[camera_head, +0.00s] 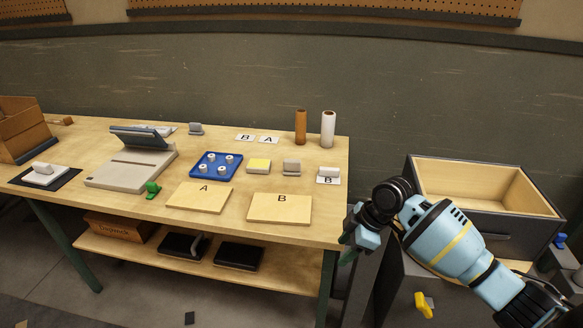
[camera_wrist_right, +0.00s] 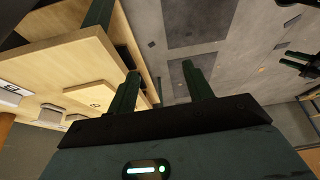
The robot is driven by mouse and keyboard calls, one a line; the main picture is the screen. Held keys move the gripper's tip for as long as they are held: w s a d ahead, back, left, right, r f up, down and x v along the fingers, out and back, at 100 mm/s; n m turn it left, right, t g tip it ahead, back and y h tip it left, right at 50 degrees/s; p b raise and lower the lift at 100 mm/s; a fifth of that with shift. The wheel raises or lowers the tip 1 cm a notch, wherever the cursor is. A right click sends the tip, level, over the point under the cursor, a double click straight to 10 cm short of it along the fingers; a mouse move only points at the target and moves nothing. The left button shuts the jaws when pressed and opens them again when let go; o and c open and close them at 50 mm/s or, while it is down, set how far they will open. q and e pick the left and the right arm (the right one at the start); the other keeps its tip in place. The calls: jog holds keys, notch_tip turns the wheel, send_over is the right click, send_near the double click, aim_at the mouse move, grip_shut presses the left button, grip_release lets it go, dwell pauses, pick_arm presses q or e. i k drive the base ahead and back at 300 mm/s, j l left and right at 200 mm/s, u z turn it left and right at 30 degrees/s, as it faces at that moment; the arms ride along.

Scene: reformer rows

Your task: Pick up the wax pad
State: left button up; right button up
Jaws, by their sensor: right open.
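A small pale block with a yellow top (camera_head: 259,165), which looks like the wax pad, lies on the wooden table between the blue tray and a grey-handled block. My right gripper (camera_head: 352,247) hangs off the table's front right corner, well apart from the pad. In the right wrist view its two dark green fingers (camera_wrist_right: 163,88) are spread and empty, with bare floor and the table edge beyond. A dark shape at the right edge of that view may be my left gripper (camera_wrist_right: 300,64); its jaws are unclear. The pad is not recognisable in the wrist view.
Boards A (camera_head: 200,198) and B (camera_head: 279,208) lie in front of the pad. The blue tray (camera_head: 216,166) is left of it, a grey-handled block (camera_head: 291,167) right. Two rolls (camera_head: 328,129) stand behind. An open drawer (camera_head: 485,190) is right of the table.

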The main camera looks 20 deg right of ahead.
aim_at(290, 166)
jog(key=i, duration=1.45)
